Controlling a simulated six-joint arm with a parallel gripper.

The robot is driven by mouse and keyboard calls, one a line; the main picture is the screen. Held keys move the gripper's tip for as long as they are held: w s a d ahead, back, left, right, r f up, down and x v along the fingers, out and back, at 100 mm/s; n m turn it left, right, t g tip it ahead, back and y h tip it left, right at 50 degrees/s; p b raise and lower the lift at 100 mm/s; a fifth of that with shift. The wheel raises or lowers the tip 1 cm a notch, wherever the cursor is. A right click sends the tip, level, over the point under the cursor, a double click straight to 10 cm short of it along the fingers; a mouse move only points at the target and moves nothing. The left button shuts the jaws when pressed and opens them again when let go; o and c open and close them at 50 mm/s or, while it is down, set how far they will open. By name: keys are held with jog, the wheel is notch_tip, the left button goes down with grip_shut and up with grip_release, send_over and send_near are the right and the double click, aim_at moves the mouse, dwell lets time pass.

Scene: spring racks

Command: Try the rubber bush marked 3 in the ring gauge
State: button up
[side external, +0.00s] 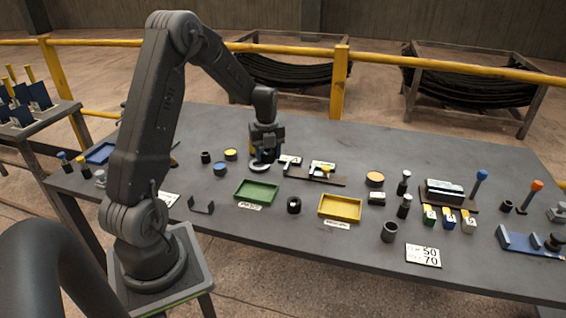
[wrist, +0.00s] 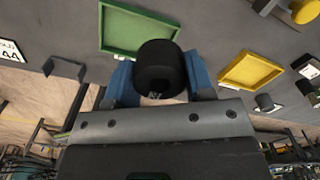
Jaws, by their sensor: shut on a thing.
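My gripper (side external: 264,156) is low over the table behind the green tray. In the wrist view its blue fingers are shut on a black rubber bush (wrist: 160,66). The bush has a small pale mark on its lower edge that I cannot read, so I cannot confirm the 3. A pale ring-shaped piece (side external: 259,168), possibly the ring gauge, lies on the table just under and in front of the fingers. I cannot tell whether the bush touches it.
A green tray (side external: 245,200) and a yellow tray (side external: 330,216) stand in front. A fixture (side external: 320,170) is just right of my gripper. The table's back is clear.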

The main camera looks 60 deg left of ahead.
jog(key=a+f+n, duration=0.1)
jog(key=a+n, duration=0.1)
jog(key=a, duration=0.1)
jog(key=w+a+f+n, duration=0.1)
jog(key=a+n, duration=0.1)
jog(key=a, duration=0.2)
jog(key=a+f+n, duration=0.2)
jog(key=a, duration=0.2)
jog(key=shift+w, duration=0.4)
jog(key=shift+f, duration=2.2)
jog(key=shift+f, duration=0.2)
jog(key=o, duration=1)
jog(key=shift+r, duration=6.95)
